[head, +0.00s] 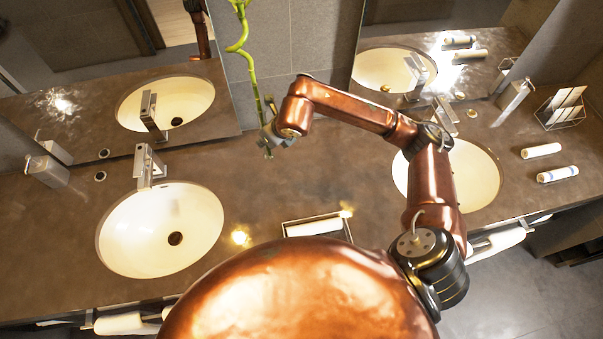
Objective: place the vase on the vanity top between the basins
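The vase shows mainly as its curly green bamboo stalk (252,82), rising past the top of the picture, with a short green end below my gripper. The vase body itself is hard to make out, see-through or hidden by the fingers. My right gripper (270,137) is closed around it, near the back wall between the two basins. The vanity top (255,190) is brown stone. The left basin (160,230) is in full view; the right basin (475,178) is partly hidden by my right arm. My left gripper is not in view.
A tray (348,229) with a rolled white towel lies at the front between the basins. Faucets (146,165) stand behind the basins, mirrors on the back wall. Rolled towels (541,151) and a wire rack (561,113) are at right. The stone behind the tray is clear.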

